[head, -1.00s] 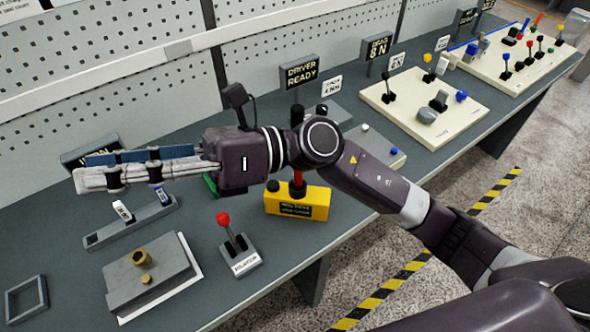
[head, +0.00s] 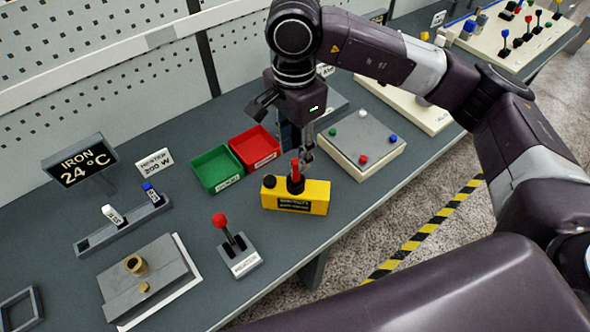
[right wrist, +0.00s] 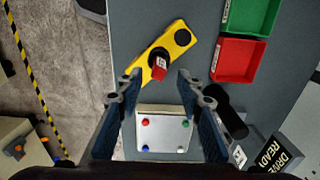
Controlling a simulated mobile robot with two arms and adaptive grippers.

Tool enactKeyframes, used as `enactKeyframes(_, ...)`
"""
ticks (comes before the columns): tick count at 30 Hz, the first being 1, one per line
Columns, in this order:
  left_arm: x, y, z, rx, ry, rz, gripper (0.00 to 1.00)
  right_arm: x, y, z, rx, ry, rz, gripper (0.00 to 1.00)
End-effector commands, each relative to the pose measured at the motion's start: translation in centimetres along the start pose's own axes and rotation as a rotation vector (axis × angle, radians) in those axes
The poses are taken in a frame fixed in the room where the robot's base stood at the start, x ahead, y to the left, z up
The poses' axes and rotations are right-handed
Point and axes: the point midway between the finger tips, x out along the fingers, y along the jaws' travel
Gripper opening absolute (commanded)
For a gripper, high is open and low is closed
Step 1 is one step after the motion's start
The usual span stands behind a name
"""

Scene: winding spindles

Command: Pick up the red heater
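The red heater (head: 295,169) stands upright in a black collar on the yellow block (head: 318,197), its top showing red. In the right wrist view the red heater (right wrist: 160,68) carries a white label and lies between and beyond the fingertips. My right gripper (head: 306,152) points down, just above and behind the yellow block. In the right wrist view my right gripper (right wrist: 158,82) is open, with nothing between its fingers. Contact with the heater cannot be made out. My left gripper is not in view.
A green tray (head: 217,170) and a red tray (head: 256,148) lie behind the block. A panel with coloured buttons (head: 345,143) is to its right. A red-knobbed lever (head: 230,236) stands front left. A rack (head: 90,243) holds a white and a blue heater.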

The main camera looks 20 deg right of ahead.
Motion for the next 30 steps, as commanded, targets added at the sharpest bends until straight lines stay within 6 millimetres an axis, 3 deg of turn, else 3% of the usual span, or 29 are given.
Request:
enactKeyframes(15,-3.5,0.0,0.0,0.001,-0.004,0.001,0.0,5.8,0.2,-0.1,-0.001,-0.005,0.003,0.34)
enactKeyframes(23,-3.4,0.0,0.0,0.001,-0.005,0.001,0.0,6.3,0.2,0.0,-0.001,-0.005,-0.001,0.34)
enactKeyframes(30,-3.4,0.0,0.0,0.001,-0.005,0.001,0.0,6.3,0.2,0.0,-0.001,-0.005,0.0,0.09)
